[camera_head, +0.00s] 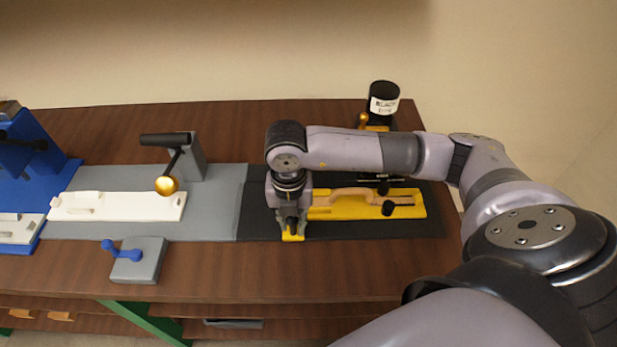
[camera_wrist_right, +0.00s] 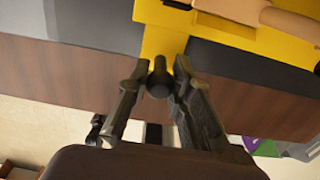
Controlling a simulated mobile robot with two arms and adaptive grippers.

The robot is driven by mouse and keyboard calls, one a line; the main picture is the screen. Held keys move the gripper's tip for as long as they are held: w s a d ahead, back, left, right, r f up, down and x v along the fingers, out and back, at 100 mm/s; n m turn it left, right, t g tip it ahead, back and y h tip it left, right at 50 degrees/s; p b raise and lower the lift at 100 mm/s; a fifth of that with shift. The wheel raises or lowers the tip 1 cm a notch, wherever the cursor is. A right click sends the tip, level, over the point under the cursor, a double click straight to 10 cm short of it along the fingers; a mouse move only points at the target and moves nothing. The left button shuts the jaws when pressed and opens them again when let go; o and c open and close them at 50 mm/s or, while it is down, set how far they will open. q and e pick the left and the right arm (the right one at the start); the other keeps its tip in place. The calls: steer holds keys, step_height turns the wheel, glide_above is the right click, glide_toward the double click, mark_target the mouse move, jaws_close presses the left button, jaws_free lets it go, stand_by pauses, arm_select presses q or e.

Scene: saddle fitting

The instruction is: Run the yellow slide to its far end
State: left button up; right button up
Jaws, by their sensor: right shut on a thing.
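The yellow slide (camera_head: 328,213) lies on the dark base plate (camera_head: 262,226) at the right of the bench. It carries a tan wooden piece (camera_head: 350,192). My right gripper (camera_head: 292,222) is at the slide's left end, pointing down over a small yellow tab. In the right wrist view, my gripper (camera_wrist_right: 160,85) has its fingers shut on a dark round knob (camera_wrist_right: 159,78) at the yellow tab (camera_wrist_right: 163,40) of the slide (camera_wrist_right: 210,18). Part of the slide's left end is hidden behind my gripper in the head view. My left gripper is not in view.
A black-capped post with a white label (camera_head: 384,97) stands behind the slide. A grey station with a white slide (camera_head: 120,207), a lever with a gold ball (camera_head: 166,185) and a blue handle (camera_head: 110,248) is to the left. A blue station (camera_head: 40,140) is at far left.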

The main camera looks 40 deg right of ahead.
steer(key=shift+s+d+b, duration=0.2)
steer(key=shift+s+d, duration=0.25)
steer(key=shift+d, duration=0.25)
steer(key=shift+s+d+b, duration=0.15)
steer(key=shift+s+d, duration=0.3)
steer(key=shift+d, duration=0.2)
steer(key=shift+s+d+f, duration=0.1)
steer(key=shift+s+d, duration=0.15)
steer(key=shift+d, duration=0.2)
steer(key=shift+o, duration=0.5)
steer(key=shift+d, duration=0.15)
steer(key=o, duration=0.8)
steer(key=shift+s+d, duration=0.2)
steer(key=shift+s, duration=0.05)
steer(key=shift+c, duration=0.2)
steer(key=shift+w+a, duration=0.1)
steer(key=shift+a, duration=0.05)
